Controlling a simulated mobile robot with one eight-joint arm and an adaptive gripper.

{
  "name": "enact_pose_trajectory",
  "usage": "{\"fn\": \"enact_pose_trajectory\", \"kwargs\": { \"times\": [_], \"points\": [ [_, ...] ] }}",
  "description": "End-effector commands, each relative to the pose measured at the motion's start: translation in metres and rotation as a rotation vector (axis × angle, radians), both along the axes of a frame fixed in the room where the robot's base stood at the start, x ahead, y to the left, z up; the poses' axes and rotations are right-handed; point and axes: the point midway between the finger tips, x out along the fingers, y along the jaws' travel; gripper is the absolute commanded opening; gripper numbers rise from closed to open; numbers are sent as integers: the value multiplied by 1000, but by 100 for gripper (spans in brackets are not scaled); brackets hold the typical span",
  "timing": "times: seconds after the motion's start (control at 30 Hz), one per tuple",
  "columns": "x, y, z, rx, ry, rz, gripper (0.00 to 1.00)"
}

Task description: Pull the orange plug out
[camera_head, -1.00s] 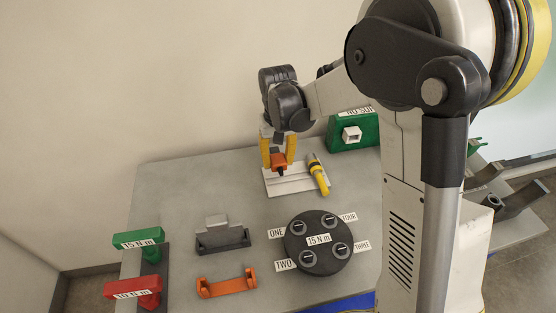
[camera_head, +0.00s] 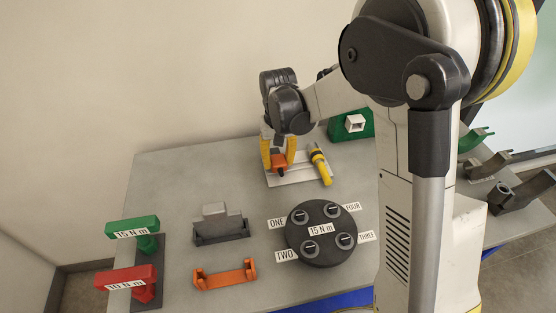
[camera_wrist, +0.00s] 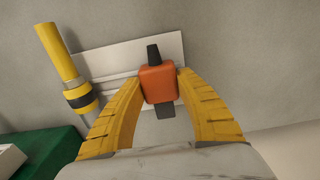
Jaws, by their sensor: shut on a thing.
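The orange plug (camera_head: 279,162) is a small orange block with dark ends, at the white plate (camera_head: 291,181) at the back of the table. My gripper (camera_head: 278,158) reaches down over it, with its yellow fingers on either side. In the wrist view the plug (camera_wrist: 160,85) sits between the two yellow fingertips (camera_wrist: 159,84), and the gripper is shut on it. One dark end points over the white plate (camera_wrist: 140,58), the other toward my palm. I cannot tell whether the plug touches the plate.
A yellow and black cylinder (camera_head: 320,163) lies right beside the plug. A green box (camera_head: 345,123) stands behind it. In front are a round black disc (camera_head: 320,233), a grey block (camera_head: 220,218), an orange bracket (camera_head: 225,275), and green (camera_head: 132,228) and red (camera_head: 126,279) handles.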

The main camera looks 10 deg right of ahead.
Motion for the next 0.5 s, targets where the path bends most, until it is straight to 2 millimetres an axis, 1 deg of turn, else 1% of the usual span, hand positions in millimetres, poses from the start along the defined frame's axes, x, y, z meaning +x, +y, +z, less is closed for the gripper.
{"fn": "enact_pose_trajectory", "kwargs": {
  "times": [0.5],
  "points": [
    [0,0,-5,0,0,0,0]
  ]
}}
